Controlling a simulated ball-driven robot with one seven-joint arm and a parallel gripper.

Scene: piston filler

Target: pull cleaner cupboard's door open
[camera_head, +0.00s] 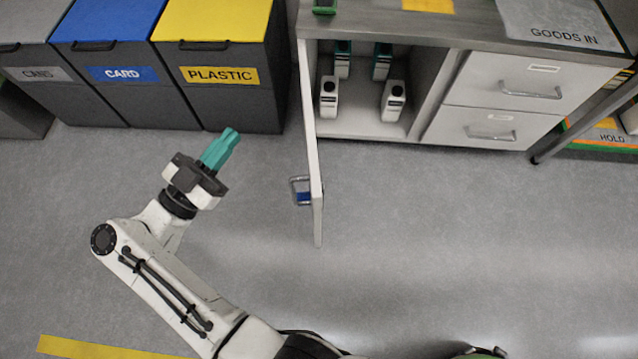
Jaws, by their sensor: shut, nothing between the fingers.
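The cleaner cupboard (362,133) stands at the top centre, with several white and teal bottles inside. Its door (315,170) is swung wide open and points out from the cupboard's left side, seen nearly edge-on. The door's metal handle (299,190) with a blue mark is on the door's left-facing side. My gripper (229,139) has teal fingers that are shut and empty. It is to the left of the door, clearly apart from the handle, in front of the plastic bin.
Grey bins with a yellow PLASTIC lid (212,20), a blue CARD lid (105,20) and a grey lid (28,20) stand at the upper left. Drawers (505,100) are right of the cupboard. A HOLD area (608,138) is at the far right. The floor (440,240) right of the door is clear.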

